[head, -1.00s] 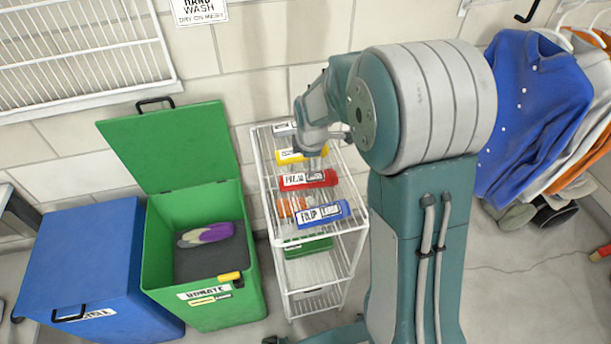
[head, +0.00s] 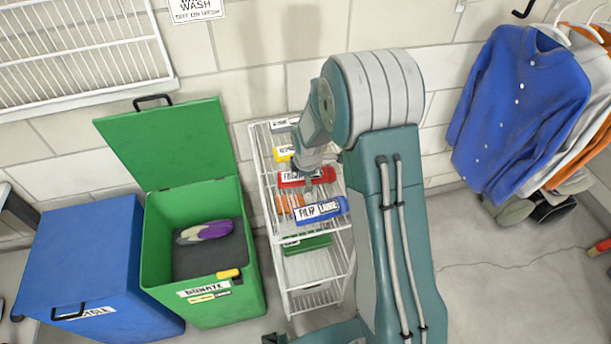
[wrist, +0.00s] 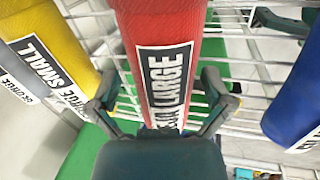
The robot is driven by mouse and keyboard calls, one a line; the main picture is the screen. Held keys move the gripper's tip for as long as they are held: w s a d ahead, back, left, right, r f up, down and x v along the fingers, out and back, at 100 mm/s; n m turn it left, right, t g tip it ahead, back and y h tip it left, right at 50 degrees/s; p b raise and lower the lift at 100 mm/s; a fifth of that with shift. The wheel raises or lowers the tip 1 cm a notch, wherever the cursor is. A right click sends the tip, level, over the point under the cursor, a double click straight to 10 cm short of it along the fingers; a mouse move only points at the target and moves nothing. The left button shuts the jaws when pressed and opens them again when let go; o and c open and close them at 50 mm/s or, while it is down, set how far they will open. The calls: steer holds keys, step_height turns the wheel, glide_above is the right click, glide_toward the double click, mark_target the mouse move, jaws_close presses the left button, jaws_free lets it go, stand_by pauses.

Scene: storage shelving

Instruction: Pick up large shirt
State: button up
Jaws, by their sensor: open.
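A rolled red shirt with a label ending in "LARGE" (wrist: 165,80) lies on the top of the white wire rack. It also shows in the head view (head: 290,181). My gripper (wrist: 162,97) is open, with one finger on each side of the red roll in the wrist view. In the head view my gripper (head: 308,183) is over the top shelf at the red roll. I cannot tell whether the fingers touch the cloth.
A yellow roll labelled "SMALL" (wrist: 50,60) lies left of the red one and a blue roll (wrist: 298,105) lies right. The white wire rack (head: 345,262) stands beside an open green donate bin (head: 155,240). A closed blue bin (head: 85,260) is farther left. Shirts (head: 525,115) hang at the right.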

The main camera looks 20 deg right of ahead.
steer(key=c, duration=1.1)
steer(key=shift+o, duration=0.2)
